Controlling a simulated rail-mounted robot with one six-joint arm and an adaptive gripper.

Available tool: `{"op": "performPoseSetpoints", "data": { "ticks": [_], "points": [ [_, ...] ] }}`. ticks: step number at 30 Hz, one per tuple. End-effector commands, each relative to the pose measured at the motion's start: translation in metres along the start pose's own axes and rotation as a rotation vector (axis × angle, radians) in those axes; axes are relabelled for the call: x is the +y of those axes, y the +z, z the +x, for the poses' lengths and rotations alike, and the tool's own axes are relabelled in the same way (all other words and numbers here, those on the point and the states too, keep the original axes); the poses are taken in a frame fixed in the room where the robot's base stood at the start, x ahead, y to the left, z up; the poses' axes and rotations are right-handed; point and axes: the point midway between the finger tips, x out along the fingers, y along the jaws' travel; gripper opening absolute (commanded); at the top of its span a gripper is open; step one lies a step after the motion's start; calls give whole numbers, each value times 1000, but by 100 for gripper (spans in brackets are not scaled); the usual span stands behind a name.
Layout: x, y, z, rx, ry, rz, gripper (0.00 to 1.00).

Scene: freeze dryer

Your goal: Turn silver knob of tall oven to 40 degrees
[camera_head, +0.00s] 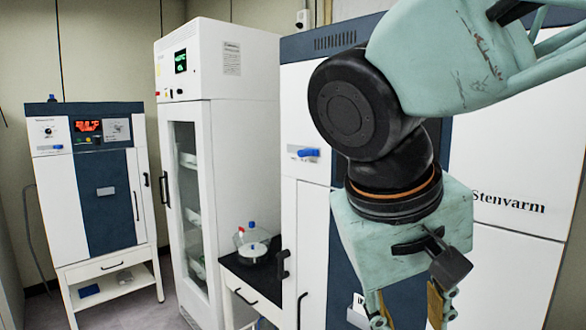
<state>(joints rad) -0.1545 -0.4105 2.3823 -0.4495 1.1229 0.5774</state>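The large cabinet marked "Stenvarm" (508,203) stands at the right, white with dark blue panels, and could be the tall oven. My arm hides much of its front. A blue knob or latch (308,153) shows on its white panel left of my arm. No silver knob can be made out on it. A smaller white and blue oven (162,188) at the far left has a red display and a small dark knob. My gripper (411,314) points down in front of the large cabinet. Its fingers are apart, with nothing seen between them; the tips meet the picture's bottom edge.
A tall white cabinet (238,140) with a glass door and green display stands in the middle. A black-topped bench (262,280) with bottles and a round dish stands between it and the large cabinet. Some floor (180,290) shows at the lower left.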

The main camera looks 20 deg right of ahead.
Motion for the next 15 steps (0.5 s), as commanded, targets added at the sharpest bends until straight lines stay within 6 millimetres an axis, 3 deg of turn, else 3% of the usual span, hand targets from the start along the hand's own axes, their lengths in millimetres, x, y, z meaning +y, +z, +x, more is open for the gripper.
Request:
{"op": "performPoseSetpoints", "data": {
  "ticks": [6, 15],
  "points": [
    [22, -43, 7, 40, 188, 89, 34],
    [40, -118, -8, 205, 421, 240, 34]
  ]
}}
